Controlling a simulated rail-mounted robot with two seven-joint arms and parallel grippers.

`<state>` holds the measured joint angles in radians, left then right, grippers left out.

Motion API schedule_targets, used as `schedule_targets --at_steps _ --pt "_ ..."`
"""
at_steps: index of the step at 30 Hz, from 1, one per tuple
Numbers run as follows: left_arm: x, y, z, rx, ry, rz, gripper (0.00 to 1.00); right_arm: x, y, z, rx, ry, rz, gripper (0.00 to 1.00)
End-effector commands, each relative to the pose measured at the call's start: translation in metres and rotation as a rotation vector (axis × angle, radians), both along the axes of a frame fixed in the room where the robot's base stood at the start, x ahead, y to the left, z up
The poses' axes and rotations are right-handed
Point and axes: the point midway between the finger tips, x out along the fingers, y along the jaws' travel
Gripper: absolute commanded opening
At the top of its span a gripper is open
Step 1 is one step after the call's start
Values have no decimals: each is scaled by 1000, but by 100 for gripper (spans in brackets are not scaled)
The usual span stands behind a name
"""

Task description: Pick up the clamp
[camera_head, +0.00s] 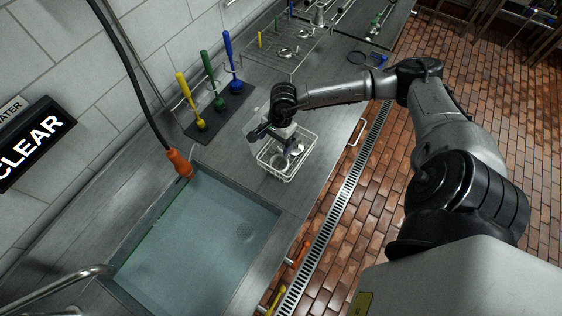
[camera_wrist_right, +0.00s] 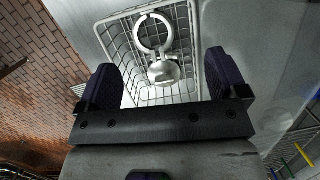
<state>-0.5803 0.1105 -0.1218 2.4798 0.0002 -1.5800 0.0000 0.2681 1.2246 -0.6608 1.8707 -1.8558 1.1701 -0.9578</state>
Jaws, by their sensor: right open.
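A white wire basket (camera_head: 266,163) stands on the steel counter; it also shows in the wrist view (camera_wrist_right: 192,45). In it lie shiny metal parts (camera_head: 279,161). The wrist view shows a ring-shaped part, which looks like the clamp (camera_wrist_right: 139,35), with a rounded metal piece (camera_wrist_right: 164,73) at its lower end; I cannot tell whether they are joined. My right gripper (camera_head: 268,133) is over the basket, its dark fingers (camera_wrist_right: 163,80) spread apart with nothing gripped. The metal parts lie ahead of and between the fingers. My left gripper is not in view.
A water-filled sink (camera_head: 200,245) lies in front of the basket. Yellow, green and blue brushes stand on a dark mat (camera_head: 235,105) behind it. An orange-ended hose (camera_head: 178,162) hangs by the sink. A wire rack (camera_head: 290,50) stands farther back.

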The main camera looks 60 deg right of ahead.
Motion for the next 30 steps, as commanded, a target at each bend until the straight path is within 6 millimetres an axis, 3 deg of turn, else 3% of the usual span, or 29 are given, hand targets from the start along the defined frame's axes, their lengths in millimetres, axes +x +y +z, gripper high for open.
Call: schedule_targets --at_steps 1,3,7,18,30 --pt "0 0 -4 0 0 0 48 -1 -19 -1 -67 17 13 92" --pt "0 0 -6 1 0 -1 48 -4 -37 0 -135 40 30 92" --pt "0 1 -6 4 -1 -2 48 -7 -54 -5 -199 66 43 92" --pt "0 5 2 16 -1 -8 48 -8 -57 -62 -211 72 44 92" --pt "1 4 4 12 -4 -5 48 -11 -56 -94 -209 81 45 92"
